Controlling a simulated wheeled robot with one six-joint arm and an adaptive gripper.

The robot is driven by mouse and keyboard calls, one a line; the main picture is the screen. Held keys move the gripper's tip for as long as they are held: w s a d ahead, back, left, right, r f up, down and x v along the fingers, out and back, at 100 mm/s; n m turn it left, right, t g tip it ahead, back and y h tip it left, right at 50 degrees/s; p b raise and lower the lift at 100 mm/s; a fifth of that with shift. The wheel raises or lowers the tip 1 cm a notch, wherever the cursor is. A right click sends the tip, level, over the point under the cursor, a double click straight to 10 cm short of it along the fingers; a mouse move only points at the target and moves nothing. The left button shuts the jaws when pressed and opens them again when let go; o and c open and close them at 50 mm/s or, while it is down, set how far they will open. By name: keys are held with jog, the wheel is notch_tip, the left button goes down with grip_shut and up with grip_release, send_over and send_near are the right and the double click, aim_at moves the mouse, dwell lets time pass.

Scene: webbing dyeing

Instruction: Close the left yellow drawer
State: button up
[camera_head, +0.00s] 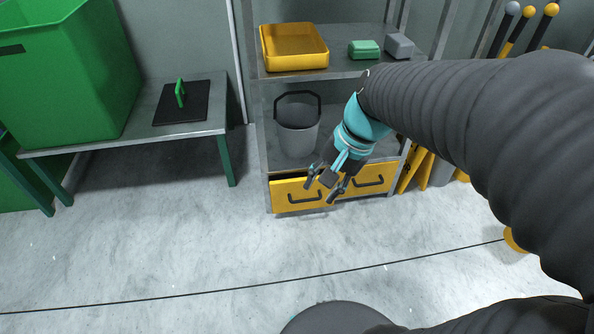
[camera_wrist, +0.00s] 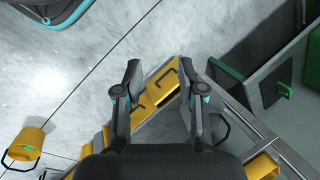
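The left yellow drawer (camera_head: 281,197) is at the bottom left of the metal shelf unit, with a dark bar handle (camera_head: 304,198). Its front stands a little forward, with a dark gap above it, so it looks partly open. In the wrist view, its front (camera_wrist: 161,72) shows between my fingers, with the dark gap behind it. My gripper (camera_head: 322,191) is open and empty, in front of the drawer's right part in the head view, hiding some of it. Its two fingers are spread apart in the wrist view (camera_wrist: 160,66). Contact with the drawer cannot be told.
The right yellow drawer (camera_head: 376,173) looks shut. Above are a grey bucket (camera_head: 298,138), a yellow tray (camera_head: 296,62), and green (camera_head: 364,50) and grey (camera_head: 399,46) blocks. A table (camera_head: 185,133) with a green bin (camera_head: 75,85) stands left. The floor in front is clear.

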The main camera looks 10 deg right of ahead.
jog(key=w+d+f+m+y+b, duration=0.2)
jog(key=w+f+m+y+b, duration=0.3)
jog(key=w+f+m+y, duration=1.05)
jog(key=w+d+f+m+t+h, duration=0.1)
jog(key=w+d+f+m+t, duration=0.15)
jog(key=f, duration=0.35)
jog(key=w+d+f+m+t+h+b, duration=0.1)
jog(key=w+f+m, duration=0.25)
jog(key=f, duration=0.35)
jog(key=w+d+f+m+t+h, duration=0.1)
jog(key=w+d+f+m+t, duration=0.1)
jog(key=f+m, duration=0.3)
jog(key=m+t+h+b, duration=0.2)
jog(key=m+t, duration=0.5)
jog(key=m, duration=0.3)
send_near(305, 201)
jog(key=x, duration=1)
jog(key=shift+w+f, duration=0.2)
jog(key=shift+w, duration=0.1)
grip_shut()
